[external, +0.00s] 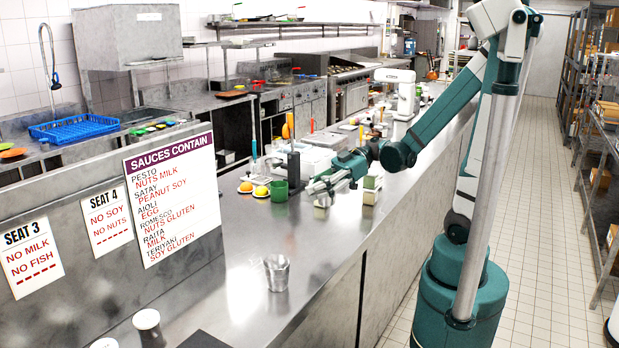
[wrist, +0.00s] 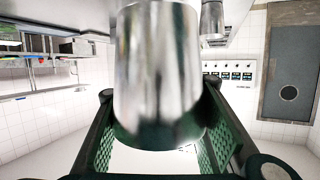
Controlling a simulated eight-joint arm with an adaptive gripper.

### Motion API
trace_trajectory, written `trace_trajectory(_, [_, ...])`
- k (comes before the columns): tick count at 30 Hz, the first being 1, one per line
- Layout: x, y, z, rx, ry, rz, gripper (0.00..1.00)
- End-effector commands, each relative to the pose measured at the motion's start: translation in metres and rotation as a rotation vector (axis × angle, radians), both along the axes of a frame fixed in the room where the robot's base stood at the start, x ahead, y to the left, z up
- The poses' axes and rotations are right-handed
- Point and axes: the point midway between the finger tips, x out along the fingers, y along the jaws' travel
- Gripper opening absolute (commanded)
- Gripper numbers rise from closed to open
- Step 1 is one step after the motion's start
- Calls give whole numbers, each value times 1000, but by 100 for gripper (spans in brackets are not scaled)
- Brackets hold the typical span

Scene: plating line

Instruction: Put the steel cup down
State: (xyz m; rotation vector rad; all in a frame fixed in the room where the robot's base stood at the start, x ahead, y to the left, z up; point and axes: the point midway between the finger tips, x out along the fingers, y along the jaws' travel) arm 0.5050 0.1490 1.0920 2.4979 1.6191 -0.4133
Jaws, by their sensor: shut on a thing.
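My gripper (wrist: 157,140) is shut on a steel cup (wrist: 158,75), which fills the middle of the wrist view between the green finger pads. In the external view my gripper (external: 312,187) reaches out low over the counter, near a green cup (external: 279,191). The held cup is too small there to make out, so its exact height above the counter cannot be told. A second steel cup (external: 277,273) stands upright on the counter nearer the camera. A similar steel shape (wrist: 212,20) shows at the top of the wrist view.
The steel counter (external: 225,305) is bare around the standing cup. Yellow items (external: 261,191) sit left of the green cup. Small containers (external: 370,190) stand beside my arm.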

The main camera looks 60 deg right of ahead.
Motion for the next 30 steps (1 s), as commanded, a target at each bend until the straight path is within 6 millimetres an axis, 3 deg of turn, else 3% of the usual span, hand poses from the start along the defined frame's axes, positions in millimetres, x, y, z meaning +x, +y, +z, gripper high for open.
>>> trace_trajectory(9, [0, 0, -23, 0, 1, 0, 12])
trace_trajectory(30, [0, 0, -26, 0, 1, 0, 12])
